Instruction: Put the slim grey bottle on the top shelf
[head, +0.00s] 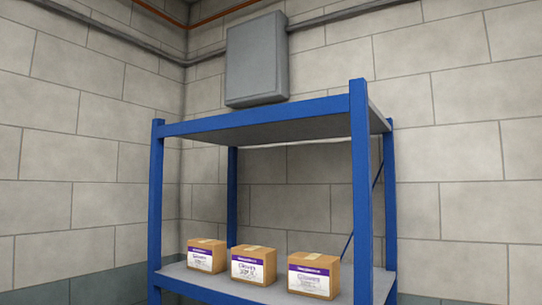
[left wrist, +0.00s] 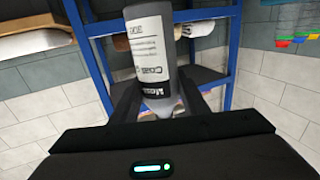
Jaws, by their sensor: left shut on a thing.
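The slim grey bottle (left wrist: 150,45) fills the upper middle of the left wrist view, with a white label and a dark band on its side. Its narrow end points to the bottom of that picture. My left gripper (left wrist: 160,98) is shut on it, with a dark finger on either side. The top shelf (head: 262,126) shows in the head view as a blue-edged board, seen from below, so its upper surface is hidden. Neither gripper nor the bottle appears in the head view. My right gripper is in no view.
Three cardboard boxes (head: 254,265) stand on the shelf below. A grey wall cabinet (head: 257,60) hangs above and behind the rack. Blue posts (head: 359,190) frame the rack. The left wrist view shows blue rack posts (left wrist: 88,55) and coloured items (left wrist: 298,40) at upper right.

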